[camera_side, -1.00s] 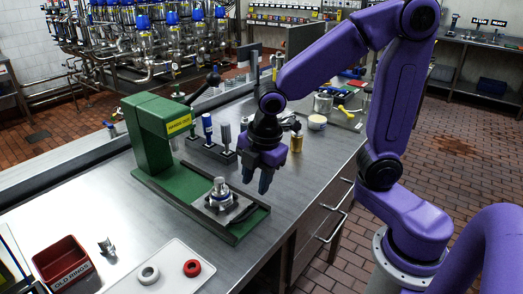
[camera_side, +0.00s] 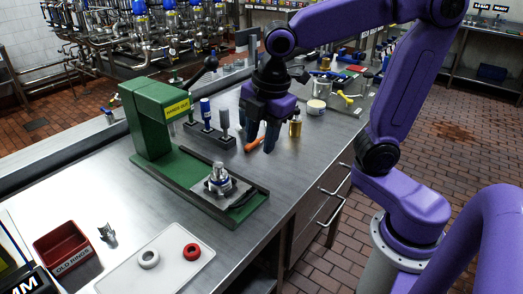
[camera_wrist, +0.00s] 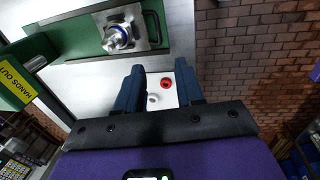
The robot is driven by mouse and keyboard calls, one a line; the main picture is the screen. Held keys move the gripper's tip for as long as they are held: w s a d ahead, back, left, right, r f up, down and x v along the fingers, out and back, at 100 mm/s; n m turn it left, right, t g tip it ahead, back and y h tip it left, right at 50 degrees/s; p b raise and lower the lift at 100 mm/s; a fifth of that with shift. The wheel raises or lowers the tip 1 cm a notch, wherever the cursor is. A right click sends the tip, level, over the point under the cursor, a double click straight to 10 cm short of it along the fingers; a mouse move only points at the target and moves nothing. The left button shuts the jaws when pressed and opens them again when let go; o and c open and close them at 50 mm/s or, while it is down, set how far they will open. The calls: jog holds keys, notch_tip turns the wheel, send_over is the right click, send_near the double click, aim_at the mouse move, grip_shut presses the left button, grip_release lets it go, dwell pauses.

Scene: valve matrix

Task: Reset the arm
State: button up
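My purple gripper (camera_side: 262,136) hangs above the bench, behind and to the right of the green press. In the wrist view its two dark blue fingers (camera_wrist: 159,80) are apart with nothing held between them. The green press (camera_side: 152,130) with a yellow label stands on the bench. A metal valve part (camera_side: 218,178) sits upright on the press base, and it also shows in the wrist view (camera_wrist: 117,36). My gripper is clear of both.
A red "OLD RINGS" bin (camera_side: 67,255), a white tray (camera_side: 165,274) with a grey-white ring (camera_side: 148,259) and a red ring (camera_side: 192,251) lie at the front.

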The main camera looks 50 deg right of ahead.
jog(key=s+d+f+m+g, duration=0.1)
jog(key=s+f+m, duration=0.1)
jog(key=s, duration=0.6)
jog(key=s+d+f+m, duration=0.2)
jog(key=s+f, duration=0.3)
jog(key=s, duration=0.3)
jog(key=shift+d+f+m+g, duration=0.3)
jog(key=shift+m+g, duration=0.1)
jog(key=shift+m, duration=0.3)
